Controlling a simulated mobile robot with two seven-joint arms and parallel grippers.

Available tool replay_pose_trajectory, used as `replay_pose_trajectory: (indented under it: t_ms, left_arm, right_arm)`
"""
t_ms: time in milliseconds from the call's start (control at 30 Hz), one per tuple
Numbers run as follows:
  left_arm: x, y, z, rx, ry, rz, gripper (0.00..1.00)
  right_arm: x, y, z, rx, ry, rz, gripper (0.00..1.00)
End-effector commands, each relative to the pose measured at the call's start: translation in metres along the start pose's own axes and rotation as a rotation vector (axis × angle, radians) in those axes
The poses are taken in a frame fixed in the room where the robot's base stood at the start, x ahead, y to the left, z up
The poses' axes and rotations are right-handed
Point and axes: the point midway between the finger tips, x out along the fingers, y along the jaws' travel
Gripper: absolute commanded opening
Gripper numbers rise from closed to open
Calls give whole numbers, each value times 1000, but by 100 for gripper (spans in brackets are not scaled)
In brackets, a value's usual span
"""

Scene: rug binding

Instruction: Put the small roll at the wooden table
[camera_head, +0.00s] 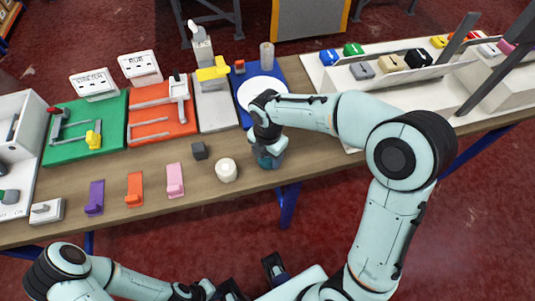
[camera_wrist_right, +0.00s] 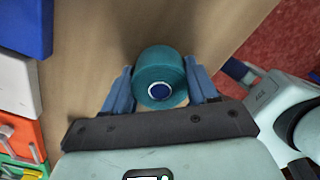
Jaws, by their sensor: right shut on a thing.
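The small roll (camera_wrist_right: 160,72) is teal with a white-ringed dark blue core. It sits between the two blue fingers of my right gripper (camera_wrist_right: 161,88), which is shut on it. In the head view the roll (camera_head: 269,158) shows under my right gripper (camera_head: 267,148), at the front edge of the wooden table (camera_head: 318,150). I cannot tell whether it touches the tabletop. My left gripper (camera_head: 252,281) is low at the bottom of the head view, off the table, with its dark fingers apart and nothing seen between them.
A cream roll (camera_head: 226,170) and a dark cube (camera_head: 199,151) stand left of the teal roll. Pink, orange and purple pieces (camera_head: 175,180) lie further left. Green, orange, grey and blue mats (camera_head: 84,111) line the back. Bare wood lies right of my right gripper.

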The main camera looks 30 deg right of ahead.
Motion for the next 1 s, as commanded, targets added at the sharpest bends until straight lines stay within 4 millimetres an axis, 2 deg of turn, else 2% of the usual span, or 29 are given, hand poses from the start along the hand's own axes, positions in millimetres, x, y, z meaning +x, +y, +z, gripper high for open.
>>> replay_pose_trajectory:
  t_ms: [200, 233, 300, 667, 767, 1000]
  left_arm:
    - [2, -1, 0, 0, -1, 0, 0]
    - [2, -1, 0, 0, -1, 0, 0]
    - [1, -1, 0, 0, 0, 0, 0]
    - [-1, 0, 0, 0, 0, 0, 0]
    - [-3, 1, 0, 0, 1, 0, 0]
    - [-11, 5, -1, 2, 4, 2, 0]
  right_arm:
    - [3, 0, 0, 0, 0, 0, 27]
    - [3, 0, 0, 0, 0, 0, 65]
    - [2, 0, 0, 0, 0, 0, 84]
    - [-3, 0, 0, 0, 0, 2, 84]
    - [-15, 1, 0, 0, -2, 4, 84]
    - [-67, 1, 0, 0, -1, 7, 84]
